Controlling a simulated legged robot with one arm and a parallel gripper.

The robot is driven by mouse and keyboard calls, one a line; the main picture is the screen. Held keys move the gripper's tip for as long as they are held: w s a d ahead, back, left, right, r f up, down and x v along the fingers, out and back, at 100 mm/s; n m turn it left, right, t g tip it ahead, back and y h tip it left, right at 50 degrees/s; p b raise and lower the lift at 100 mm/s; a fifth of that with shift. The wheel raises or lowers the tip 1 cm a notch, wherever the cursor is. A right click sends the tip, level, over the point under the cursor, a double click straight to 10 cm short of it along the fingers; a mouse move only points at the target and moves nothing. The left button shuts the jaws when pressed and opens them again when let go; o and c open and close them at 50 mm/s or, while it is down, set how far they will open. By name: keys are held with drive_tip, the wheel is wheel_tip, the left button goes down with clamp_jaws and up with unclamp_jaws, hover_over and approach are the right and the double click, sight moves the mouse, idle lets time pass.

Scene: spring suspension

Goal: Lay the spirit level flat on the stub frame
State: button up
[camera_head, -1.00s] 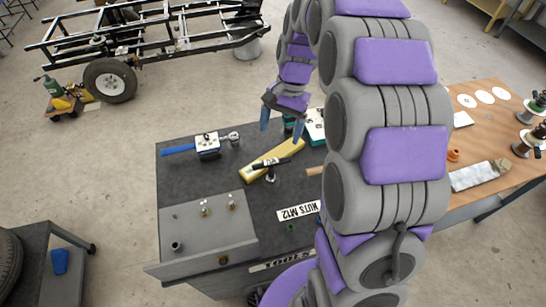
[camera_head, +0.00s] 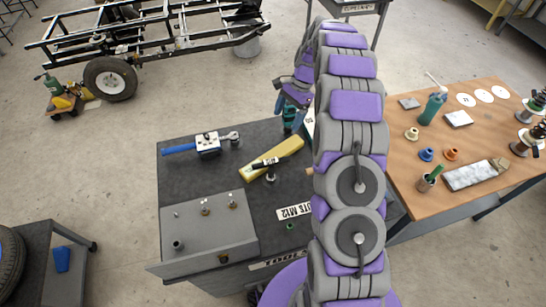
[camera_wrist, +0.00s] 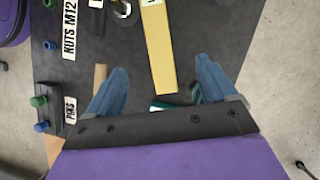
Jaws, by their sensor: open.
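The spirit level is a long yellow bar (camera_head: 287,151) lying on the dark bench top. In the wrist view the yellow bar (camera_wrist: 158,60) runs up from between my fingertips, and its top end is cut off. My gripper (camera_wrist: 160,66) is open, with its two blue fingers spread on either side of the bar's near end and nothing held. In the head view it is partly hidden behind my arm, near the bench's far edge. The black frame (camera_head: 150,45) with one wheel stands on the floor at the back left; I take it as the stub frame.
A blue-handled tool (camera_head: 180,149) and a black-headed tool (camera_head: 268,165) are on the bench near the bar. A wooden table (camera_head: 410,180) with bottles and small parts stands right. A green tool (camera_wrist: 192,92) shows beside a finger. Floor between bench and frame looks clear.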

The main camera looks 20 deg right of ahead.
drive_tip(key=b, duration=0.2)
hover_over(273, 154)
drive_tip(key=d, duration=0.2)
drive_tip(key=f, duration=0.7)
drive_tip(key=w+f, duration=0.1)
drive_tip(key=f, duration=0.2)
drive_tip(key=shift+a+f, duration=0.1)
drive_tip(key=shift+f, duration=0.25)
drive_tip(key=b+x, duration=0.1)
drive_tip(key=x, duration=0.1)
drive_tip(key=b+x, duration=0.1)
drive_tip(key=x, duration=0.2)
drive_tip(key=shift+s+f, duration=0.15)
drive_tip(key=shift+s, duration=0.05)
drive_tip(key=c, duration=1.4)
wheel_tip(273, 154, up, 18)
drive_tip(key=p, duration=0.4)
drive_tip(key=s+a+n+g+h, duration=0.1)
drive_tip(key=n, duration=0.3)
drive_tip(key=s+a+n+g+h, duration=0.1)
drive_tip(key=s+n, duration=0.1)
drive_tip(key=n, duration=0.3)
drive_tip(key=s+a+n+h, duration=0.1)
drive_tip(key=n+h, duration=0.1)
drive_tip(key=n, duration=0.2)
drive_tip(key=shift+s+a+f+n+g, duration=0.2)
drive_tip(key=shift+a+n+g, duration=0.1)
drive_tip(key=shift+g, duration=0.1)
